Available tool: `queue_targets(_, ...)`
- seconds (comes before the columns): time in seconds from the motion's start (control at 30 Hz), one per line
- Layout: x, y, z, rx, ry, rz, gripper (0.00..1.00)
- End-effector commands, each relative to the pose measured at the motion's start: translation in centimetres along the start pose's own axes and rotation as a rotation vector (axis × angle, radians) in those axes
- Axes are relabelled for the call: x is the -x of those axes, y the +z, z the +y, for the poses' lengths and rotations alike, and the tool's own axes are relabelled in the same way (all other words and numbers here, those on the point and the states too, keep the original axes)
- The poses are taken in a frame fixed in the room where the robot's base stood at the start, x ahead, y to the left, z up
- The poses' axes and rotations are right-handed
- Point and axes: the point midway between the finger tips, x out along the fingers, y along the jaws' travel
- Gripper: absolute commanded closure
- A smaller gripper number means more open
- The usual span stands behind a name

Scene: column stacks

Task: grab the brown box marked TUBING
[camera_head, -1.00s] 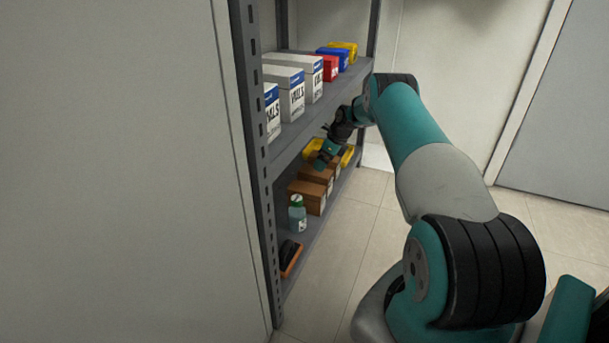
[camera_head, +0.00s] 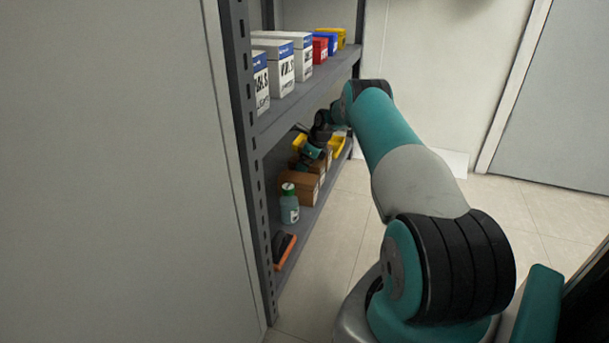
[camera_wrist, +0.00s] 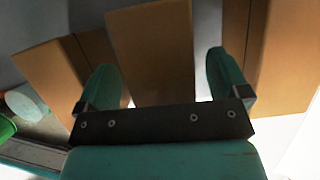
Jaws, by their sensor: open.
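Several brown boxes stand in a row on the lower shelf; the nearest brown box (camera_head: 298,188) shows in the head view. My gripper (camera_head: 309,157) is at the row, partly covering the boxes behind. In the wrist view my gripper (camera_wrist: 160,68) is open, its two green fingers apart. A middle brown box (camera_wrist: 152,50) shows between the fingers, with one brown box (camera_wrist: 55,75) to the left and brown box surfaces (camera_wrist: 285,60) to the right. I cannot read TUBING on any of them, nor tell whether the fingers touch a box.
Yellow bins (camera_head: 337,147) are beyond the boxes. The upper shelf (camera_head: 300,101) holds white, red, blue and yellow boxes above. A grey upright (camera_head: 243,130) borders the near end.

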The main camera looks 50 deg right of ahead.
Motion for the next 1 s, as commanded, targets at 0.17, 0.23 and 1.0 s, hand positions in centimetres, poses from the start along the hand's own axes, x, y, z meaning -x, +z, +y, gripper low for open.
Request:
queue_targets(0.17,0.01,0.03,0.01,0.000,0.000,0.000,0.06)
queue_targets(0.23,-0.04,0.01,0.01,0.000,0.000,0.000,0.06)
queue_targets(1.0,-0.43,-0.14,0.01,0.001,0.000,0.000,0.55)
